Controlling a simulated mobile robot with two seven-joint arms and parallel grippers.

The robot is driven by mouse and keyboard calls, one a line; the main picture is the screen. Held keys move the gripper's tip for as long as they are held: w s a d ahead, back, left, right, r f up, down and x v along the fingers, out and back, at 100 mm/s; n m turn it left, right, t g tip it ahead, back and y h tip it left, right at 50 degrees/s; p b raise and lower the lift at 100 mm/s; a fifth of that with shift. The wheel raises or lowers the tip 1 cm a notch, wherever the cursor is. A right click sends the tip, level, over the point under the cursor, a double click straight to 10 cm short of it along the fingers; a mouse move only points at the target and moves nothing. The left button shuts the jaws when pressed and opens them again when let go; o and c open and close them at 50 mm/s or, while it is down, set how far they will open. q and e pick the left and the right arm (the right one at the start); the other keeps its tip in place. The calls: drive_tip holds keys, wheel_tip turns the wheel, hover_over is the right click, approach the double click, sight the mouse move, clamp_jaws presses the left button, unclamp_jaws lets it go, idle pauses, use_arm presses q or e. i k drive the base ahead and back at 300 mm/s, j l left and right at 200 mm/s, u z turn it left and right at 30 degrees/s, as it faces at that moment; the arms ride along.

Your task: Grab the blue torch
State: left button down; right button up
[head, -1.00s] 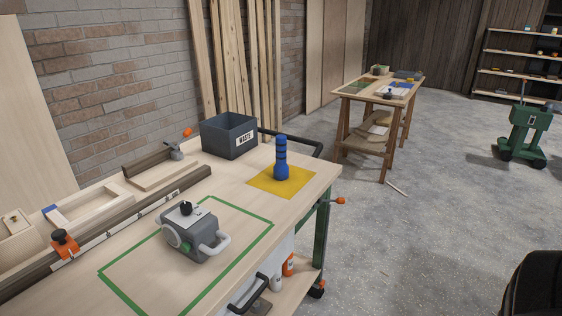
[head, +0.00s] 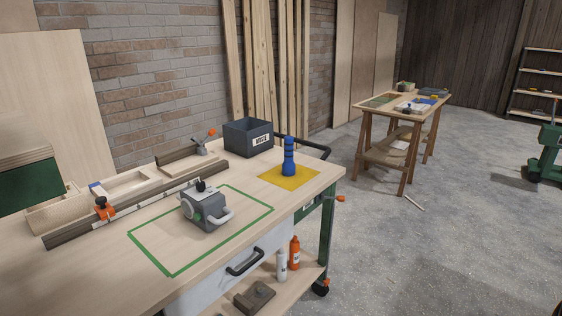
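The blue torch (head: 289,158) stands upright on a yellow square mat (head: 306,183) near the right end of the wooden workbench (head: 258,206). It has dark bands around its upper part. Nothing touches it except the mat below. Neither of my grippers shows in the head view.
A dark grey bin (head: 247,138) stands behind the torch. A grey tool (head: 206,208) with a pale handle sits inside a green taped outline. A black push handle (head: 318,148) curves beyond the bench's far end. Open concrete floor (head: 430,250) lies to the right.

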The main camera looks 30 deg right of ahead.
sight(288, 166)
drive_tip(key=u, duration=1.25)
drive_tip(key=k+l+u, duration=0.1)
drive_tip(key=l, duration=0.3)
drive_tip(key=k+l+u, duration=0.1)
drive_tip(key=l, duration=0.3)
drive_tip(key=k+l, duration=0.1)
drive_tip(key=l, duration=0.35)
drive_tip(key=k+l, duration=0.1)
drive_tip(key=l, duration=0.35)
drive_tip(key=k+l, duration=0.1)
drive_tip(key=l, duration=0.8)
drive_tip(key=k+l, duration=0.15)
drive_tip(key=l, duration=0.3)
drive_tip(key=k+l, duration=0.1)
drive_tip(key=l, duration=0.35)
